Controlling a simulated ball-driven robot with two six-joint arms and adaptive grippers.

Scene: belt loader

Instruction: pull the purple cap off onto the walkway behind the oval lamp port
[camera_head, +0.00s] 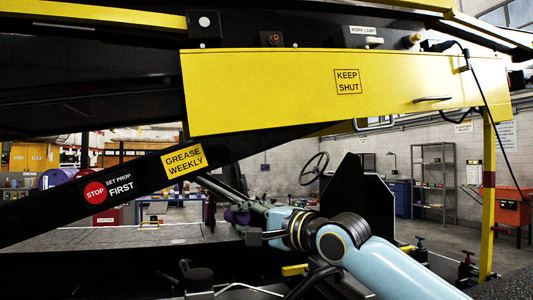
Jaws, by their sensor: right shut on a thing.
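My right arm reaches in from the lower right, and its gripper (244,212) is small, dark and partly hidden behind my own wrist. It is shut on the purple cap (236,217), of which only a small patch shows beside the fingers. I cannot tell whether the cap is still seated on something. The oval lamp port cannot be made out; my arm covers that area. A grey flat surface (125,236), seemingly the walkway, lies to the left of the gripper. My left gripper is not in view.
A yellow panel (300,85) marked KEEP SHUT spans above. A black prop arm (130,188) slants across the left. A steering wheel (314,168) and a black upright plate (360,190) stand near my arm. A yellow post (488,200) stands at right.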

